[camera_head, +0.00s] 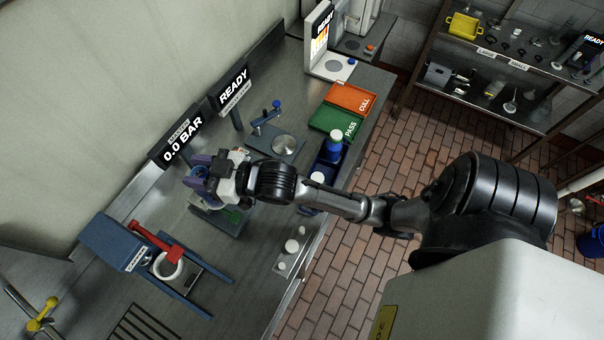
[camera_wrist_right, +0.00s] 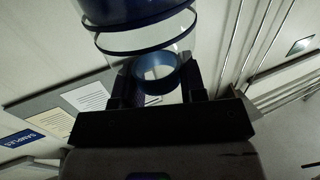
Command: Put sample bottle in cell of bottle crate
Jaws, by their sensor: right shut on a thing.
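My right gripper (camera_head: 212,174) is over the bench in the head view, left of the bottle crate. It is shut on a clear, round thing with dark blue bands (camera_wrist_right: 140,40), seen close up between the fingers in the right wrist view; it looks like the sample bottle. In the head view the gripper mostly hides it. The dark blue bottle crate (camera_head: 327,170) stands near the bench's front edge. A blue bottle with a white cap (camera_head: 334,146) stands in its far part, and another white cap (camera_head: 317,178) shows at its near part. My left gripper is not in view.
Green PASS (camera_head: 333,120) and orange CULL (camera_head: 349,97) trays lie beyond the crate. A blue-handled stand (camera_head: 267,115) with a round plate is behind it. A red-handled fixture (camera_head: 160,245) is at the left. Small white pieces (camera_head: 291,246) sit near the front edge.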

